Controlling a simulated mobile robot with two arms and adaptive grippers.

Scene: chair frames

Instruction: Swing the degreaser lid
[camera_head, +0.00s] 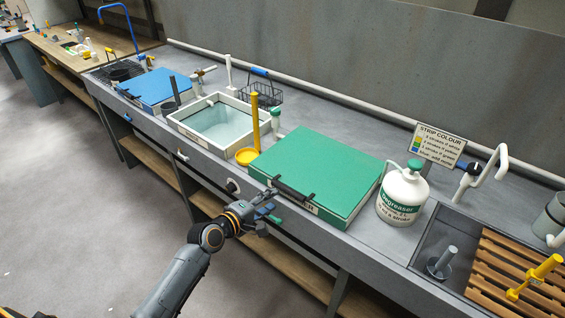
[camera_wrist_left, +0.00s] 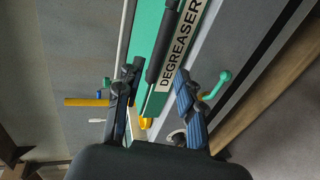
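The degreaser lid (camera_head: 318,172) is a flat green panel that lies shut on its tank in the middle of the bench. A black bar handle (camera_head: 294,190) runs along its front edge. The tank's front carries a "DEGREASER" label (camera_wrist_left: 181,45). My left gripper (camera_head: 264,204) is just in front of the lid's front left corner, close to the handle. In the left wrist view its fingers (camera_wrist_left: 157,90) are apart with nothing held. The handle (camera_wrist_left: 162,42) shows ahead, between the fingers' lines and apart from them. My right gripper is not in view.
A white degreaser jug (camera_head: 403,195) stands right of the lid. A yellow post with a cup (camera_head: 255,130) and an open water tank (camera_head: 218,122) are to the left. A green lever (camera_wrist_left: 216,86) sticks out beside one finger. A sign (camera_head: 438,146) stands behind the jug.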

